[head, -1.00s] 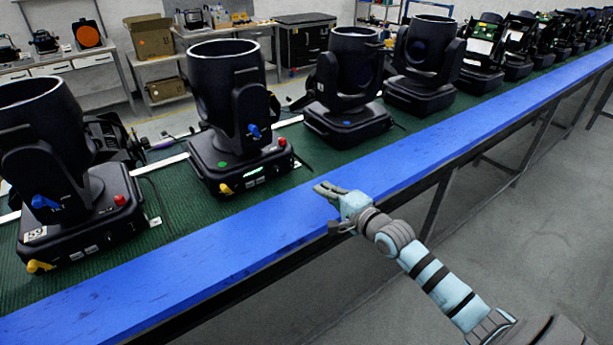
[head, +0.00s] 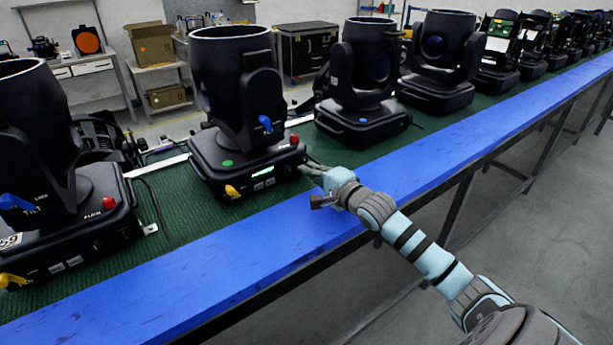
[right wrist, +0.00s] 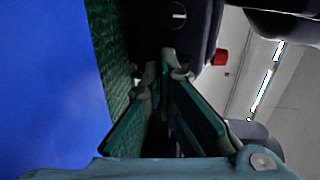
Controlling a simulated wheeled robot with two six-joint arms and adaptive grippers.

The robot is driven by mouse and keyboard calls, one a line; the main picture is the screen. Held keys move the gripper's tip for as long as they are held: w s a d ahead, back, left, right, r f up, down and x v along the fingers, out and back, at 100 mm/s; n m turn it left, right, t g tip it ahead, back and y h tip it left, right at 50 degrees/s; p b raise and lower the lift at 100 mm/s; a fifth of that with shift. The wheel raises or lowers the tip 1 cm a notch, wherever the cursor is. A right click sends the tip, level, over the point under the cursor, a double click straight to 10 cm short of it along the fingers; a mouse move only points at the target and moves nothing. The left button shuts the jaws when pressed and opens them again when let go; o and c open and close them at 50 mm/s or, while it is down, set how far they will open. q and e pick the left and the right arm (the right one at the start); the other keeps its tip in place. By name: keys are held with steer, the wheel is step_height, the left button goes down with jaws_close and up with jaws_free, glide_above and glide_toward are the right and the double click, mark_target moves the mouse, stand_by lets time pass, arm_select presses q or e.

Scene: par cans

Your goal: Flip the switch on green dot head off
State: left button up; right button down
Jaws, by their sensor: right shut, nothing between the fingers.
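The green dot head (head: 232,75) is a black moving-head lamp on a black base (head: 207,165). A green dot (head: 228,163) marks the base front, with a lit green display (head: 264,171) and a yellow lever (head: 232,191). A red knob (head: 294,139) sits at the base's right corner; it also shows in the right wrist view (right wrist: 219,57). There, a round dark fitting with a white mark (right wrist: 178,14) lies on a dark side face beyond the fingertips. My right gripper (head: 310,167) is shut and empty beside the base's right side; I cannot tell whether it touches. My left gripper is out of view.
A blue-dot head (head: 362,122) stands to the right, another lamp (head: 35,150) to the left, several more farther along. A blue strip (head: 225,253) edges the green-matted bench (head: 165,200). Green mat is free between the green-dot and blue-dot heads.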

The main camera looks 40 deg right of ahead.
steer(key=shift+s+d, duration=0.15)
steer(key=shift+d, duration=0.05)
steer(key=shift+w+f+t+b, duration=0.2)
steer(key=shift+t+b, duration=0.1)
steer(key=shift+b, duration=0.05)
steer(key=shift+w+t, duration=0.1)
steer(key=shift+t, duration=0.2)
steer(key=shift+r, duration=0.25)
step_height(320, 180, up, 10)
steer(key=shift+f, duration=0.15)
